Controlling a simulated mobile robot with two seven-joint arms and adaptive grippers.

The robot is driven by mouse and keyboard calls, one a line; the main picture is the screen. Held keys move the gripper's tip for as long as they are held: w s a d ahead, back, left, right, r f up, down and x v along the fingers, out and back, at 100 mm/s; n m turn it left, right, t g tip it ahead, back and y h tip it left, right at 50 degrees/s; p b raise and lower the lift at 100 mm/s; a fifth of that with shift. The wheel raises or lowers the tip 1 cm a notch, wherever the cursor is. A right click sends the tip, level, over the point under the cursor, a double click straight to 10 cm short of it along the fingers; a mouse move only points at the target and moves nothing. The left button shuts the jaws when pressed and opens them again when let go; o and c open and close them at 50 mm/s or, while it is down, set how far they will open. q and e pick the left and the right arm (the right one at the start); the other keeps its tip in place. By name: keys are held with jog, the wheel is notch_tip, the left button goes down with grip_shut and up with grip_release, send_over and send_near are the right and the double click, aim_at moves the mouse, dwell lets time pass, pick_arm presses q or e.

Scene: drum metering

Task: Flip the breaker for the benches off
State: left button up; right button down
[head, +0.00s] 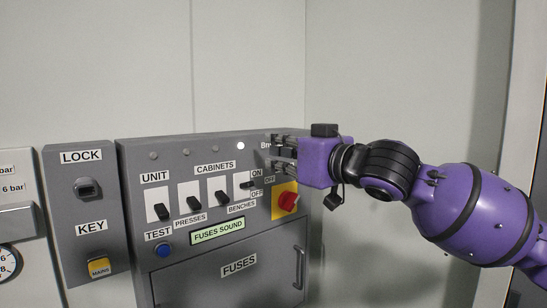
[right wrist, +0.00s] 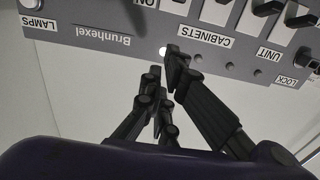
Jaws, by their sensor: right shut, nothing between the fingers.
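The benches breaker (head: 246,180) is the rightmost of the row of breakers on the grey panel, above the BENCHES label (head: 242,206). Its dark lever sits higher than its neighbours' levers, towards the ON mark (head: 257,173). The lamp (head: 241,146) above it glows white. My right gripper (head: 268,152) is shut and empty, just above and to the right of this breaker, partly covering the panel's nameplate. In the right wrist view the gripper fingers (right wrist: 163,75) show near the panel's upper edge; I cannot tell whether they touch it. My left gripper is not in view.
Unit (head: 160,202), presses (head: 189,196) and cabinets (head: 218,190) breakers stand to the left, levers low, lamps dark. A red rotary switch (head: 288,200) on yellow is close below my right gripper. A blue test button (head: 163,250) and fuse door (head: 230,275) are lower.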

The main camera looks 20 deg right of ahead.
aim_at(242, 156)
jog(key=x, duration=0.7)
jog(key=shift+w+a, duration=0.2)
jog(key=shift+w, duration=0.15)
notch_tip(242, 156, down, 3)
jog(key=shift+s+r, duration=0.1)
jog(key=shift+r, duration=0.1)
jog(key=shift+s+d+f, duration=0.15)
jog(key=shift+s+f, duration=0.15)
jog(key=shift+f, duration=0.3)
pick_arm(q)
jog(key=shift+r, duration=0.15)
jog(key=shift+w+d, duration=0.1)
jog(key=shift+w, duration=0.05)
pick_arm(e)
jog(key=shift+f, duration=0.1)
